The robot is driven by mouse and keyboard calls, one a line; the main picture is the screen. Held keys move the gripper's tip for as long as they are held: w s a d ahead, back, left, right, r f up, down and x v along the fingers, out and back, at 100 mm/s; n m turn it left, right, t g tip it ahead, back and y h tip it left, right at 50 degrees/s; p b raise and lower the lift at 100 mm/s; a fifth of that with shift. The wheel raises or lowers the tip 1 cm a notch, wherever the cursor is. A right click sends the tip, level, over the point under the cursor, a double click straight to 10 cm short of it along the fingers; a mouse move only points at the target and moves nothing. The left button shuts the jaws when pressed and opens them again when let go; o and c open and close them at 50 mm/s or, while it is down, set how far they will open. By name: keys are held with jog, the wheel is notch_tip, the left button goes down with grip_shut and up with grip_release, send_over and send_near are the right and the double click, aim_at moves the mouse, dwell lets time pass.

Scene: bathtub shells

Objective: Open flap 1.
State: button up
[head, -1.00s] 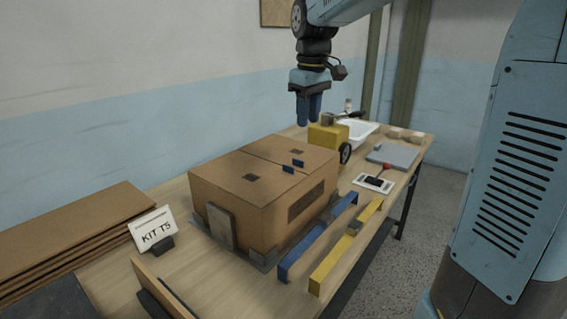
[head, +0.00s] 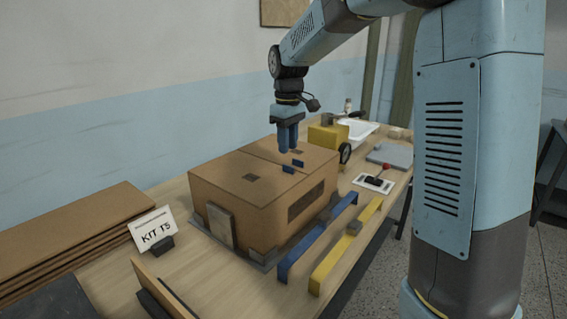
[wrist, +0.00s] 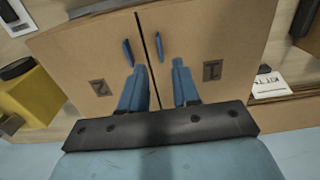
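A closed cardboard box (head: 232,217) stands on the bench, its two top flaps meeting at a dark seam. Flap 1 (head: 228,186) is the nearer-left flap; its "1" label and blue tab (wrist: 159,47) show right of the seam in the wrist view. Flap 2 (wrist: 85,50), marked "2", lies left of the seam there with its own blue tab (wrist: 127,52). Both flaps lie flat. My gripper (head: 287,148) points down above the box, apart from the tabs. In the wrist view its blue fingers (wrist: 159,68) are spread on both sides of the seam, with nothing between them.
A blue bar (head: 318,238) and a yellow bar (head: 346,246) lie in front of the box. A yellow block (head: 328,136) with a black wheel and a white tub (head: 358,130) stand behind. A KIT T5 sign (head: 152,230) and cardboard sheets (head: 75,235) are at left.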

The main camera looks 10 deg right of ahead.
jog(key=shift+f, duration=3.2)
grip_shut()
